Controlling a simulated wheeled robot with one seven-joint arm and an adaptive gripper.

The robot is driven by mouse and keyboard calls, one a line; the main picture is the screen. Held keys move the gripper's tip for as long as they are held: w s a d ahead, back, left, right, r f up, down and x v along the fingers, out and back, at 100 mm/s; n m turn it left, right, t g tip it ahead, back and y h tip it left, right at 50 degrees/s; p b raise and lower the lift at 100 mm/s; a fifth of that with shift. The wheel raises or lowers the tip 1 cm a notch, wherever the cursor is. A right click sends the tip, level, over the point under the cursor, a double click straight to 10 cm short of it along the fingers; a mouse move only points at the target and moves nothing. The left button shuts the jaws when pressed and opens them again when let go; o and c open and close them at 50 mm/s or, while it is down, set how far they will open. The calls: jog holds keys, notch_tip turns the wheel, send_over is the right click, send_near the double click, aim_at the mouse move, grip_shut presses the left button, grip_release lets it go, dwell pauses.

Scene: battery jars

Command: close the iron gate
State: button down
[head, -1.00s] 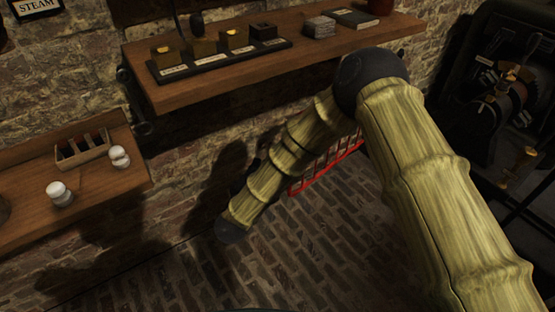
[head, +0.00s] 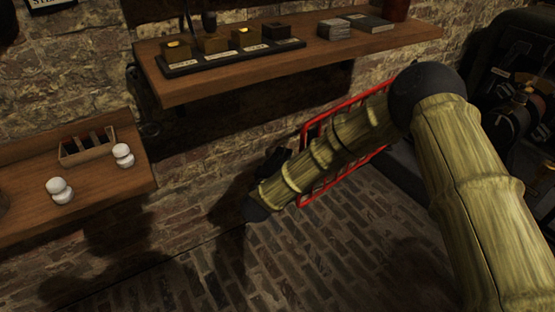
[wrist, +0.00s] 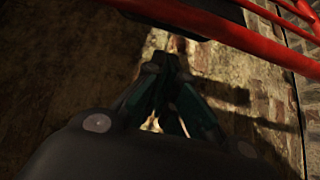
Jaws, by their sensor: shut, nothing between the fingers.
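The red iron gate (head: 340,180) shows in the head view behind my forearm, low against the brick wall. My arm hides its middle, so I cannot tell how far it stands open. In the wrist view a thick red bar of the gate (wrist: 235,37) crosses the top right, close by my gripper. My gripper (wrist: 172,52) is shut and empty, its fingers pointing at the stone wall. In the head view it is a small dark shape (head: 276,161), partly hidden by my arm, just left of the gate. I cannot tell whether it touches the gate.
A wooden shelf (head: 205,88) with labelled blocks juts from the wall above. A lower shelf (head: 100,185) at left holds white jars (head: 60,190) and a small crate (head: 88,148). Dark machinery (head: 515,105) stands at right. The brick floor (head: 310,260) is clear.

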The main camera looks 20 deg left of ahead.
jog(key=shift+s+d+b, duration=0.25)
jog(key=shift+d, duration=0.35)
jog(key=shift+s+d+b, duration=0.2)
jog(key=shift+d, duration=0.4)
jog(key=shift+d, duration=0.15)
